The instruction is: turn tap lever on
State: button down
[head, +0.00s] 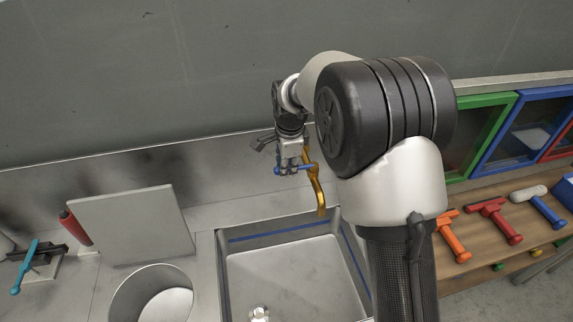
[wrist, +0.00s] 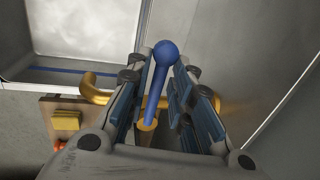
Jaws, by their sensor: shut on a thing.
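The tap is a gold curved pipe (head: 318,190) rising behind the sink, with its spout over the basin. Its blue lever (head: 280,171) ends in a round ball and sticks out beside the pipe. In the wrist view the lever (wrist: 156,88) runs between my gripper's fingers from a gold collar. The gold pipe (wrist: 93,92) passes behind the fingers there. My gripper (head: 291,163) is at the lever, and its fingers (wrist: 160,80) are shut on it, one on each side. The lever's base is partly hidden by my gripper.
The steel sink (head: 228,278) lies below the tap. A round metal pot (head: 122,298), a grey board (head: 130,222) and a red-handled tool (head: 75,228) stand to the left. Coloured tools, including a red one (head: 494,218), lie on a wooden shelf at right. A wall rises behind.

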jog(key=shift+r, duration=0.1)
jog(key=shift+s+d+n+g+y+p, duration=0.2)
jog(key=shift+s+d+n, duration=0.45)
jog(key=shift+n, duration=0.65)
jog(key=shift+s+d+n+g+y, duration=0.1)
jog(key=shift+s+d+n+y, duration=0.25)
jog(key=shift+s+n, duration=0.7)
jog(key=shift+s+d+n+g+y+p, duration=0.15)
jog(key=shift+s+d+n, duration=0.4)
jog(key=shift+n, duration=1)
jog(key=c, duration=1.6)
grip_release()
jog(key=shift+c, duration=0.2)
notch_tip(320, 180, up, 12)
jog(key=s+d, duration=0.1)
jog(key=shift+s+d, duration=0.25)
jog(key=shift+d, duration=0.15)
